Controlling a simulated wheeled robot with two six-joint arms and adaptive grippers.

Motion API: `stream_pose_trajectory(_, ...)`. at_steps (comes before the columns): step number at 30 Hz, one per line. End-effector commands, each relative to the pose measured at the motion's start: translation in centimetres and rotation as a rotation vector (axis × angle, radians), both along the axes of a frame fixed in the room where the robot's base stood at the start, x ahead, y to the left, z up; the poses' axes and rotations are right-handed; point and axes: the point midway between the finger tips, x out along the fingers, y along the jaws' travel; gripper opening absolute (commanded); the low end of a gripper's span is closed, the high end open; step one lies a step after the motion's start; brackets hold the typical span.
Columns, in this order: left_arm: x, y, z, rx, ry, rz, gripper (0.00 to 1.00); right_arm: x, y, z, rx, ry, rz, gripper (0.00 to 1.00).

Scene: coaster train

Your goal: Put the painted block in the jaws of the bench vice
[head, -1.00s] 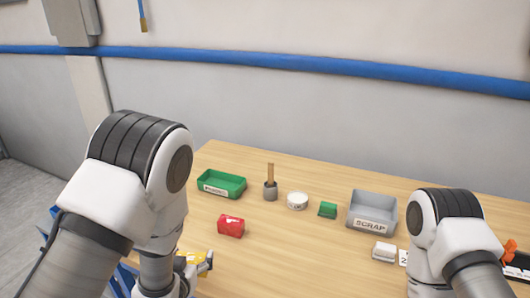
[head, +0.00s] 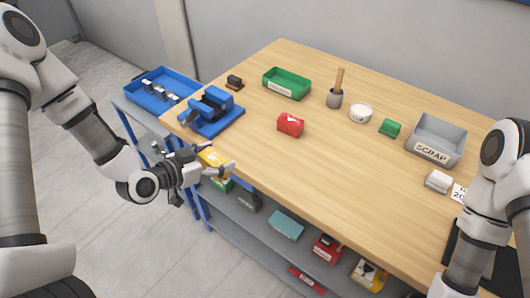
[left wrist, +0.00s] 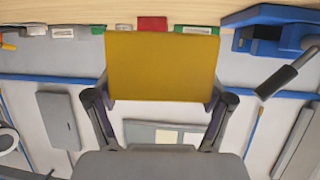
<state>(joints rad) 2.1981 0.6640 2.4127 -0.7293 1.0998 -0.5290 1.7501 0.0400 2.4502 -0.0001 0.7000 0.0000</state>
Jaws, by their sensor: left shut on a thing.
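The painted block (head: 212,157), yellow, is held in my left gripper (head: 220,166) just off the bench's front edge, near its left end. In the left wrist view the block's flat yellow face (left wrist: 163,65) sits between the two fingers (left wrist: 160,103), which are shut on it. The blue bench vice (head: 210,109) stands on the left end of the bench, beyond the gripper and apart from the block. It also shows in the left wrist view (left wrist: 275,32) at the upper right, with its dark handle. I cannot tell how wide its jaws are. My right gripper is out of view.
A blue tray (head: 165,88) is left of the vice.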

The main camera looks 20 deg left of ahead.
Motion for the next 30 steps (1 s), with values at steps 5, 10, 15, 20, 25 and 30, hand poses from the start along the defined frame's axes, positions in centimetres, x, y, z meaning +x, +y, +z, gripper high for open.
stream_pose_trajectory(5,0.1,0.3,0.2,0.002,-0.002,0.011,0.27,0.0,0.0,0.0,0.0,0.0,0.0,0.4)
stream_pose_trajectory(10,0.3,0.2,0.1,0.002,-0.002,0.011,0.27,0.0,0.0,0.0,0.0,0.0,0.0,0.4)
stream_pose_trajectory(15,2.1,-1.3,-0.1,0.009,-0.003,0.003,0.27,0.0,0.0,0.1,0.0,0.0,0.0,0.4)
stream_pose_trajectory(20,5.4,-3.7,-0.2,0.01,-0.004,0.002,0.28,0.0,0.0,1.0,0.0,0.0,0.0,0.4)
stream_pose_trajectory(25,9.5,-6.6,-0.5,0.005,-0.005,0.005,0.28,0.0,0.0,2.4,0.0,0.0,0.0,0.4)
stream_pose_trajectory(30,11.7,-8.0,-1.0,0.002,-0.003,0.01,0.27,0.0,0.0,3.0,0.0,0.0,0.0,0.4)
